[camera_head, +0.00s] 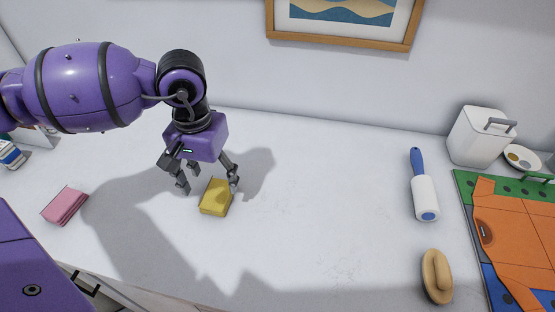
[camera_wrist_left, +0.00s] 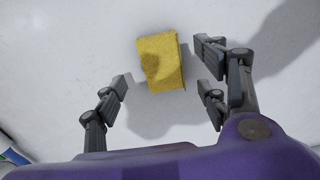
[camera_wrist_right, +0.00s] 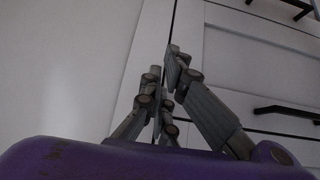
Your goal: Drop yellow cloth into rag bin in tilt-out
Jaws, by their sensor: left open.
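The yellow cloth (camera_head: 215,197) is a small folded block lying on the white counter, left of centre. It also shows at the top middle of the left wrist view (camera_wrist_left: 161,62). My left gripper (camera_head: 208,184) is open just above and behind the cloth, fingers pointing down. In the left wrist view the cloth lies beyond and between the spread fingertips (camera_wrist_left: 165,88), not gripped. My right gripper (camera_wrist_right: 165,82) shows only in its own wrist view, its fingers together with nothing between them, near white cabinet fronts. I cannot make out the rag bin or an open tilt-out.
A pink folded cloth (camera_head: 65,206) lies at left. At right are a lint roller (camera_head: 424,195), a wooden brush (camera_head: 437,276), a white canister (camera_head: 479,137), a small dish (camera_head: 521,158) and an orange garment (camera_head: 505,235). White cabinet fronts (camera_wrist_right: 250,75) carry dark handles. The counter's middle is clear.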

